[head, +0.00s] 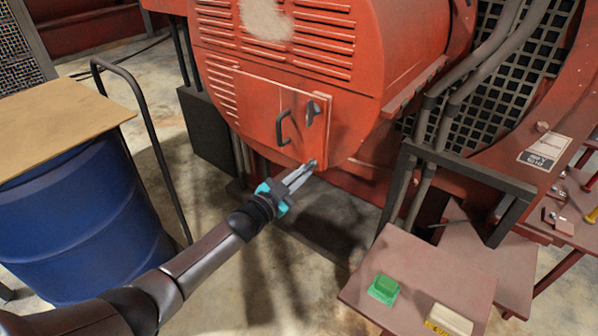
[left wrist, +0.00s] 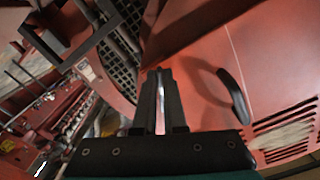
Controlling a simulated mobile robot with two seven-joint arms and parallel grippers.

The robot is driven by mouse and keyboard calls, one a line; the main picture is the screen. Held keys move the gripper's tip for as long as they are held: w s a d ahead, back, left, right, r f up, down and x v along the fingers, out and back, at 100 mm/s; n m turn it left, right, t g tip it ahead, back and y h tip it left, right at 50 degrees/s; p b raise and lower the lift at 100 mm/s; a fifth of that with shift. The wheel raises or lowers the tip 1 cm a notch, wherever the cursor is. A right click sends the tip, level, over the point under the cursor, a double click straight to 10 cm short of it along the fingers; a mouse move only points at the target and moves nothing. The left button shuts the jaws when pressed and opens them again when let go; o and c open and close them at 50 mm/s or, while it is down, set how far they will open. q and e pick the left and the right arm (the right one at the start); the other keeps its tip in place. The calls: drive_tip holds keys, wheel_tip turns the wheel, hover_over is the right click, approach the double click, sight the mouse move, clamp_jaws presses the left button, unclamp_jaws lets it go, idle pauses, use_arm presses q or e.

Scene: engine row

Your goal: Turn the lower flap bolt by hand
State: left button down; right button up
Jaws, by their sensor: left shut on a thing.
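The red flap (head: 258,112) on the big red engine housing is closed, with a dark curved handle (head: 282,128) and a dark latch (head: 313,113) on its face. The lower flap bolt (head: 313,163) is a small dark piece at the flap's lower right corner. My left gripper (head: 307,168) reaches up from the lower left, its fingers shut on the bolt. In the left wrist view my left gripper (left wrist: 160,74) points at the red panel with its fingers close together; the bolt is hidden between the tips. The handle (left wrist: 234,95) shows to their right. My right gripper is not in view.
A blue barrel (head: 80,235) with a board (head: 60,122) on top stands at the left, beside a dark bent rail (head: 150,130). Dark pipes and a frame (head: 465,172) stand right of the flap.

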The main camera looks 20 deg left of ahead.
use_arm(q)
drive_tip(key=n, duration=0.1)
drive_tip(key=d+n, duration=0.1)
drive_tip(key=n, duration=0.3)
drive_tip(key=shift+d+r, duration=0.15)
drive_tip(key=shift+r, duration=0.25)
drive_tip(key=shift+n, duration=0.4)
drive_tip(key=c, duration=1)
unclamp_jaws()
drive_tip(key=shift+w+f, duration=0.1)
drive_tip(key=shift+w, duration=0.05)
drive_tip(key=shift+f, duration=0.1)
drive_tip(key=p+v, duration=0.2)
drive_tip(key=v, duration=1.3)
drive_tip(key=shift+s, duration=0.2)
